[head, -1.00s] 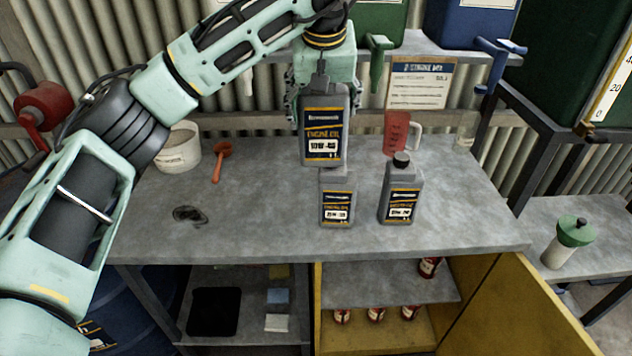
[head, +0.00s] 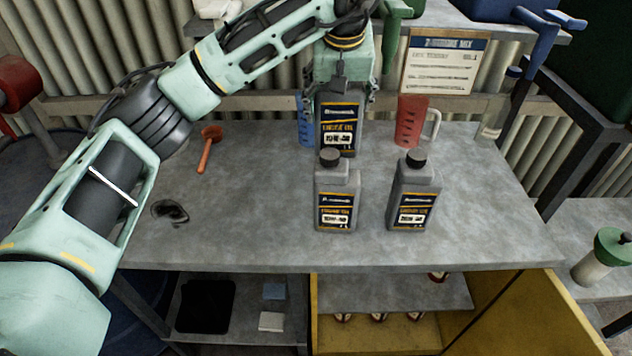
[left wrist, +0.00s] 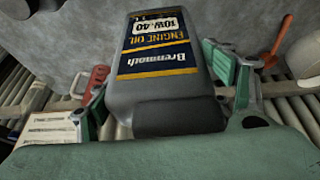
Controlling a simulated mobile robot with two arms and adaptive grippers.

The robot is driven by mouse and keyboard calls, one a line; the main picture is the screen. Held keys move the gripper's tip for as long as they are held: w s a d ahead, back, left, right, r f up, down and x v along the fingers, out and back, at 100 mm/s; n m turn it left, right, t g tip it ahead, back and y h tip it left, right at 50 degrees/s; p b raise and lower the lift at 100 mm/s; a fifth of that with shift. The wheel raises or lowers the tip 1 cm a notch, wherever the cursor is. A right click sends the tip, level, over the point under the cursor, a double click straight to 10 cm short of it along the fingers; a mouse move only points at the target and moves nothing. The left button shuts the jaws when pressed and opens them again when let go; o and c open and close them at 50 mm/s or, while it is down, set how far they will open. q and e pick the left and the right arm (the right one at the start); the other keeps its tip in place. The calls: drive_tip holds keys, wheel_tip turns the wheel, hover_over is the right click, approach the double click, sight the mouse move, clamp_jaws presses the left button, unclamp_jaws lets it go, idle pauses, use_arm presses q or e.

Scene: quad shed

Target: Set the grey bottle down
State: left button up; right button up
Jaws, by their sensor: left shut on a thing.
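The grey engine oil bottle (head: 341,128), labelled 10W-40, is upright in the head view, behind the left one of two standing bottles. My left gripper (head: 341,88) is shut on its upper part from above. In the left wrist view the same bottle (left wrist: 165,75) fills the middle between the green fingers (left wrist: 165,100). Its base is partly hidden by the front bottle's cap, and I cannot tell whether it touches the workbench (head: 250,225). My right gripper is not in view.
Two similar grey bottles stand in front, one left (head: 336,195) and one right (head: 413,195). A red jug (head: 410,122) is right of the held bottle, and a blue item (head: 305,128) is close behind its left side. An orange funnel (head: 208,148) lies left.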

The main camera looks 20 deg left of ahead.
sight(337, 117)
use_arm(q)
wheel_tip(337, 117, down, 4)
drive_tip(key=shift+a+r+b, duration=0.1)
drive_tip(key=shift+b, duration=0.45)
drive_tip(key=w+a+f+p, duration=0.1)
drive_tip(key=a+f+p, duration=0.4)
drive_tip(key=a+f, duration=0.6)
drive_tip(key=shift+a, duration=0.2)
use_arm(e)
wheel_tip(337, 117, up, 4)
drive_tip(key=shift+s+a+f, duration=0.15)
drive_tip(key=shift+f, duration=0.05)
use_arm(q)
drive_tip(key=o, duration=1.6)
drive_tip(key=shift+f, duration=0.25)
drive_tip(key=o, duration=0.5)
drive_tip(key=shift+s+r, duration=0.1)
drive_tip(key=shift+s, duration=0.05)
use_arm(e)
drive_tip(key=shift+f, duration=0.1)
